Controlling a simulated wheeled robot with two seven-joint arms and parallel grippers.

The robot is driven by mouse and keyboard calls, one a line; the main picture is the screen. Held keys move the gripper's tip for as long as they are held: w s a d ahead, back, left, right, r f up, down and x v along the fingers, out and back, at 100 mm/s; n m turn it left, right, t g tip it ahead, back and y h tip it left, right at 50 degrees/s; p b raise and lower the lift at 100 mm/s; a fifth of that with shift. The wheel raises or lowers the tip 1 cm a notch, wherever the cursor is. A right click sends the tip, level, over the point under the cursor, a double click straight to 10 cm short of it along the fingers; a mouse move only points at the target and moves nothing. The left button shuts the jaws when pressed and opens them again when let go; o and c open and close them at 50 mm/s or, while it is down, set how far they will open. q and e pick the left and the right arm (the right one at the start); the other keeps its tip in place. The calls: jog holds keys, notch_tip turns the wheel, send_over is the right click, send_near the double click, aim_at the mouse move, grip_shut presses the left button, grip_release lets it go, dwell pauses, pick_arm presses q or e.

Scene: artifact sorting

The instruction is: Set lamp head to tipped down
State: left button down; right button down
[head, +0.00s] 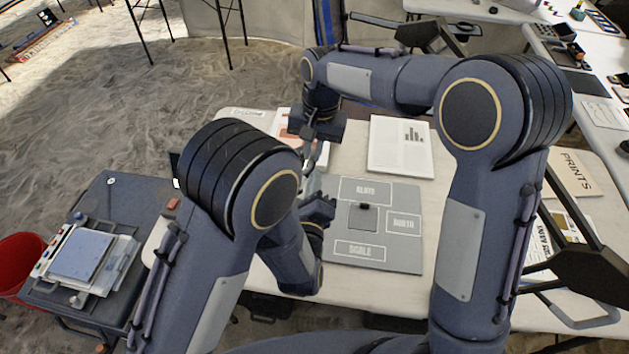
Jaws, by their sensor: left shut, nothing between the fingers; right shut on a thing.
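My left gripper (327,206) is shut and empty, low over the left edge of the grey sorting board (400,250), apart from the dark piece.
A printed sheet (400,148) lies behind the sorting board, which bears a small dark object (364,207). A black angled fixture (590,268) stands at the right. A side table (65,290) and a red bucket (20,250) stand at the left.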

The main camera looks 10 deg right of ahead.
jog(key=shift+w+d, duration=0.1)
pick_arm(q)
jog(key=shift+w+a+r+n, duration=0.3)
jog(key=shift+a+r+n, duration=0.25)
jog(key=shift+n, duration=0.25)
pick_arm(e)
jog(key=shift+d, duration=0.1)
jog(key=shift+f, duration=0.1)
jog(key=c, duration=1.5)
grip_release()
pick_arm(q)
jog(key=shift+d, duration=0.1)
